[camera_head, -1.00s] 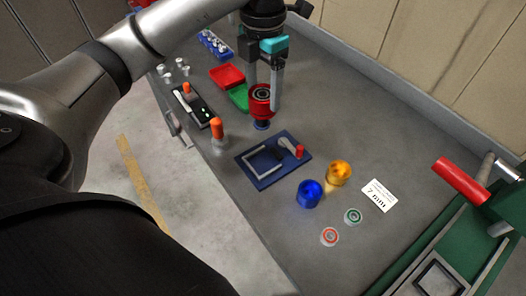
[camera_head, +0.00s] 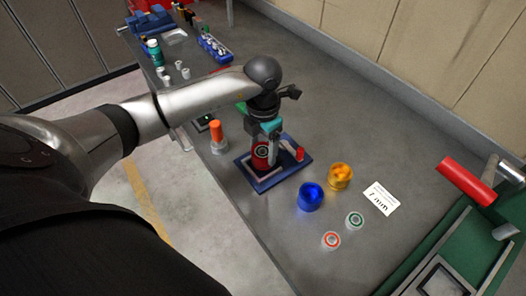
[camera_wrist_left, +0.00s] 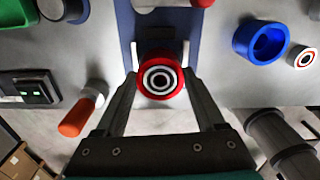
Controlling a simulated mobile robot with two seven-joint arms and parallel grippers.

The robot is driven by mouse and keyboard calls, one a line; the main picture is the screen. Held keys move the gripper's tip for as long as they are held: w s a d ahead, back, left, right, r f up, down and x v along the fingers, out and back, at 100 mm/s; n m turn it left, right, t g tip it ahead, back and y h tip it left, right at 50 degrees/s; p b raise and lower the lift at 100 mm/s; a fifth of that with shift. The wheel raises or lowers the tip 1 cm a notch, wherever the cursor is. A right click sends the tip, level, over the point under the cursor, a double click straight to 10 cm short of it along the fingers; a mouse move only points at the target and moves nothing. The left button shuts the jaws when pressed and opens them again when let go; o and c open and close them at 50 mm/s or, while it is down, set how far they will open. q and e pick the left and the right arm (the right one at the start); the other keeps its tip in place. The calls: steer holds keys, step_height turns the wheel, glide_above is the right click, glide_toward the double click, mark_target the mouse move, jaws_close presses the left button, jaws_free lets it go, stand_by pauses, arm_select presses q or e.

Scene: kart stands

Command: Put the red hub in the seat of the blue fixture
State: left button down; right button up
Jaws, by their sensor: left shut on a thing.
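The red hub (camera_head: 262,153) shows a black and white ringed top. My left gripper (camera_head: 268,150) is shut on it, over the blue fixture (camera_head: 264,184). In the left wrist view the hub (camera_wrist_left: 161,79) sits between the two fingers of the left gripper (camera_wrist_left: 160,88), and part of the fixture's blue plate (camera_wrist_left: 127,30) shows behind it. The hub and gripper cover much of the fixture's seat, so I cannot tell whether the hub touches it. The fixture's red-tipped clamp handle (camera_head: 299,154) is at its right side. My right gripper is not in view.
A blue ring-shaped cup (camera_head: 310,196) and a yellow one (camera_head: 340,177) stand right of the fixture. An orange-handled tool (camera_head: 217,137) stands at its left. A white label (camera_head: 381,198) and two ringed markers lie farther right. Bench space behind the fixture is clear.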

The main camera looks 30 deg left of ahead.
arm_select(q)
steer(key=shift+f, duration=0.9)
steer(key=shift+f, duration=0.2)
jaws_free()
step_height(320, 180, up, 12)
steer(key=shift+r, duration=0.2)
